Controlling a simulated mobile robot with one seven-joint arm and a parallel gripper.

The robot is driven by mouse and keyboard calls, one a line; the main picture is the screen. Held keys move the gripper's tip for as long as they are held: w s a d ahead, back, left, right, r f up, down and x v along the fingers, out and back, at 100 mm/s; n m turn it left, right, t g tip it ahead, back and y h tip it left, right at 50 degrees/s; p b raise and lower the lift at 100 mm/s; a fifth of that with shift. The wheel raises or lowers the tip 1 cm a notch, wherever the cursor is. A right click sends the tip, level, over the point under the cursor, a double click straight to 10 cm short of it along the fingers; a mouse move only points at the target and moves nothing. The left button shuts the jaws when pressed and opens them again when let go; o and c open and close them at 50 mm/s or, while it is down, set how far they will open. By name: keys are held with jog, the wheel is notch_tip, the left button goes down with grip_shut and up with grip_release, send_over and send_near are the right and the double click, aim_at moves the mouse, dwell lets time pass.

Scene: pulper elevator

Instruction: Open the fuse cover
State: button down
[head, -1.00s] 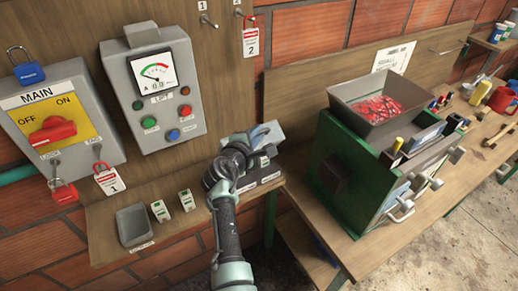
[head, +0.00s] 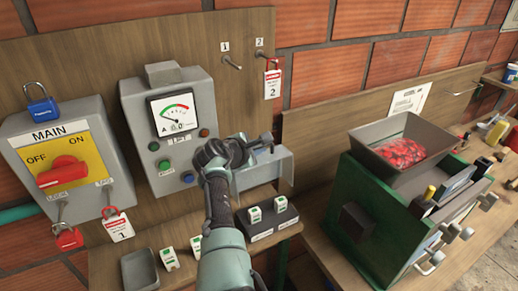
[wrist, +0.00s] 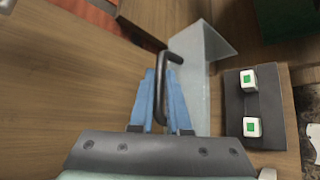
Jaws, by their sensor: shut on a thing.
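The fuse cover (head: 272,172) is a pale grey bent plate at the lower right of the wooden board. It is raised and tilted above a dark fuse block (head: 270,232), where two white-and-green fuses (head: 254,215) show uncovered. My gripper (head: 264,141) is at the top of the cover. In the wrist view my blue fingers (wrist: 163,95) are shut on the cover's dark bar handle (wrist: 172,58). The cover's plate (wrist: 212,45) runs behind and right of them. The fuse block (wrist: 248,110) is to their right. My arm hides the cover's left end in the head view.
The grey meter box (head: 170,140) is close left of my gripper, with the main switch box (head: 70,165) farther left. Two loose fuses (head: 169,258) and a grey tray (head: 139,270) are on the shelf below. The green pulper (head: 375,220) stands right.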

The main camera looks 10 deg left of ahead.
jog(key=shift+w+a, duration=0.1)
dwell(0.3)
jog(key=c, duration=0.9)
grip_release()
jog(key=shift+f, duration=0.1)
jog(key=shift+p+v, duration=0.55)
jog(key=shift+v, duration=1.05)
jog(key=shift+b+v, duration=0.9)
jog(key=shift+v, duration=4.15)
jog(key=shift+w, duration=0.1)
